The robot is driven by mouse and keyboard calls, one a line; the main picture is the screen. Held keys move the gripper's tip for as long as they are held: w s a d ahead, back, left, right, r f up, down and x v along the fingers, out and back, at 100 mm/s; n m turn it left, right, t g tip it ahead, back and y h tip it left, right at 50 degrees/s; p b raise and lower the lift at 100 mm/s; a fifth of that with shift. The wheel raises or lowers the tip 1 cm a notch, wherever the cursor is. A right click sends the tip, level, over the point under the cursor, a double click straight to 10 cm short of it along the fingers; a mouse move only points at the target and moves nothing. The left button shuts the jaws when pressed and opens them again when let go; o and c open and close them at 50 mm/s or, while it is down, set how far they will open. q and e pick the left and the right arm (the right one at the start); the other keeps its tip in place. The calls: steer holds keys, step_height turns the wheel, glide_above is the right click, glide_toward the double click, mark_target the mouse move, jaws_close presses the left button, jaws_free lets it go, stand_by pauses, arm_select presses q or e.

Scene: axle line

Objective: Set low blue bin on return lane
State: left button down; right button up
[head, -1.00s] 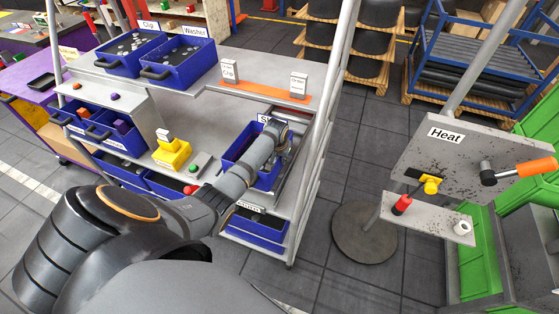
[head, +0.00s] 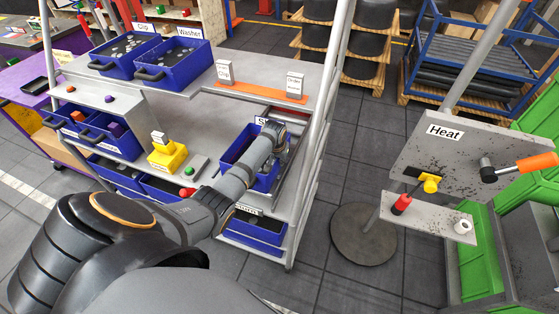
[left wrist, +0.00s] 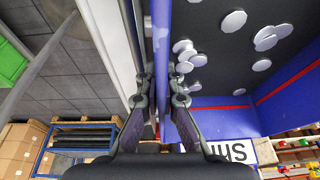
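A low blue bin (head: 236,160) with a white label starting with S stands on the right side of the grey rack. In the left wrist view its blue wall (left wrist: 162,35) runs between my fingers, and white discs lie on its dark floor. My left gripper (head: 276,138) is at the bin's far right rim; in the left wrist view its fingers (left wrist: 163,100) are close together on both sides of the wall. Exact finger contact is hard to see. My right gripper is in neither view. I cannot tell which rack level is the return lane.
Another blue bin (head: 258,229) sits on the level below. Clip and Washer bins (head: 172,64) stand on the top shelf. A yellow block (head: 166,156) stands left of the arm. The rack's upright (head: 308,190) is close right of the gripper. A Heat stand (head: 470,150) is farther right, with floor between.

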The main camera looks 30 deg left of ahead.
arm_select(q)
steer(key=shift+f, duration=0.25)
steer(key=c, duration=1.4)
jaws_free()
steer(key=shift+c, duration=0.2)
steer(key=shift+s, duration=0.1)
steer(key=shift+r, duration=0.2)
steer(key=v, duration=1.1)
steer(key=shift+r, duration=0.3)
steer(key=shift+s+d, duration=0.1)
steer(key=shift+s, duration=0.1)
